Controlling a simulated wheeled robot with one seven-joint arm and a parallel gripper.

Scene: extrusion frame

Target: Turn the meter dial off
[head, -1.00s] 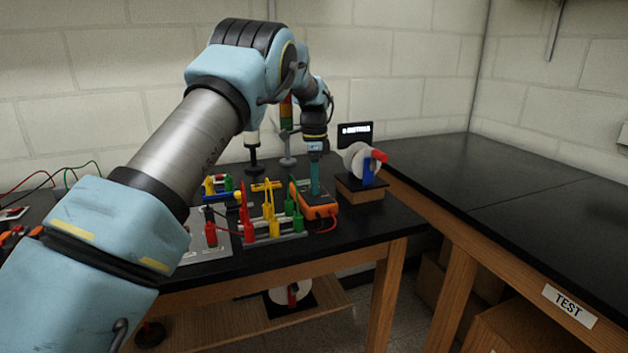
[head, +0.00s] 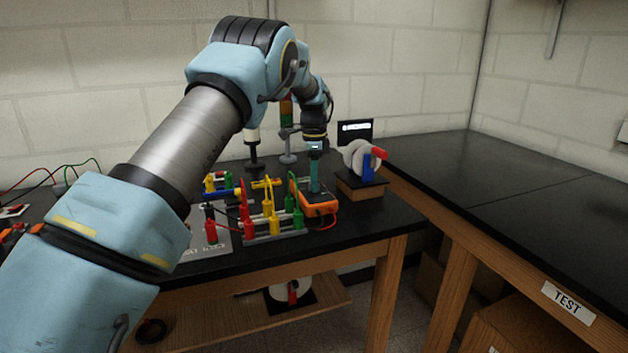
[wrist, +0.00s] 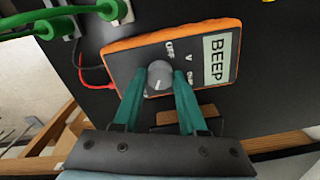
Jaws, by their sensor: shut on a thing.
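The meter (wrist: 128,67) has an orange rim and a dark face; its screen reads BEEP in the wrist view. It also shows on the near bench in the head view (head: 322,209). Its round grey dial (wrist: 160,73) has a small pale mark on its lower part, away from the OFF label. OFF and V are printed above and right of the dial; another label is partly hidden by a finger. My gripper (wrist: 158,84) has its teal fingers shut on the dial, one on each side. In the head view my gripper (head: 314,190) points down onto the meter.
Left of the meter stands a rack of red, yellow and green plugs and leads (head: 270,222). A white reel on a wooden block (head: 358,190) stands close to the right. A signal tower (head: 287,140) is behind. The right-hand bench (head: 520,180) is clear.

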